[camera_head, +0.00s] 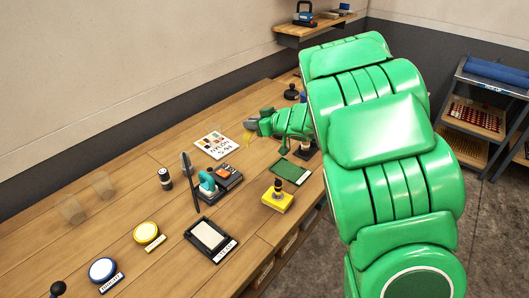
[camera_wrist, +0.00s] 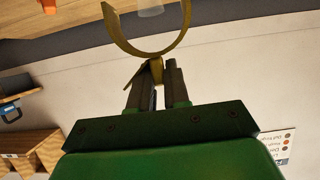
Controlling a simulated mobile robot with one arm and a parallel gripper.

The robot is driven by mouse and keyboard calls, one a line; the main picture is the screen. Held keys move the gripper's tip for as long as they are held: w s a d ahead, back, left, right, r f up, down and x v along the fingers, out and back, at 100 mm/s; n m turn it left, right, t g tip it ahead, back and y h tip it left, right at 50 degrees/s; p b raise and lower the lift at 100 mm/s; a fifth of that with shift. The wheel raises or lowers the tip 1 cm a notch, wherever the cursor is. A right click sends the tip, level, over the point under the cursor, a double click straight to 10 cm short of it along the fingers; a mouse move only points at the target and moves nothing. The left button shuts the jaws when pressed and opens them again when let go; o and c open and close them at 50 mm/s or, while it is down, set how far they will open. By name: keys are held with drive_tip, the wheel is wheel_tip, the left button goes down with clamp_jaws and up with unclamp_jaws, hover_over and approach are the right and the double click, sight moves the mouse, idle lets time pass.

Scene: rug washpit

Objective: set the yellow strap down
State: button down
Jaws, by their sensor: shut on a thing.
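The yellow strap (camera_wrist: 111,24) is a curved, open loop of band in the wrist view. My gripper (camera_wrist: 157,78) is shut on the strap at the near bottom of the loop, and the rest of the loop stands out beyond the fingertips. In the head view my gripper (camera_head: 253,122) is at the far part of the wooden bench (camera_head: 165,238), near a white printed sheet (camera_head: 213,145). The strap shows there only as a small yellow sliver (camera_head: 247,138). I cannot tell how high it is above the bench.
A green pad (camera_head: 290,172), a yellow block with a knob (camera_head: 277,199), a black tray with a teal-handled tool (camera_head: 208,183) and a dark can (camera_head: 165,179) stand nearby. A black-framed pad (camera_head: 210,236) and round yellow (camera_head: 146,233) and blue (camera_head: 102,270) pads lie nearer. Bare wood shows between them.

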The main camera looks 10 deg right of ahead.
drive_tip(key=s+d, duration=0.2)
drive_tip(key=d, duration=0.4)
drive_tip(key=shift+w+a+f, duration=0.2)
drive_tip(key=shift+w+f, duration=3.2)
drive_tip(key=shift+f, duration=0.1)
drive_tip(key=shift+w+a+f, duration=0.15)
drive_tip(key=shift+w+f, duration=3.2)
drive_tip(key=shift+f, duration=0.1)
drive_tip(key=shift+f, duration=0.15)
drive_tip(key=c, duration=1.1)
unclamp_jaws()
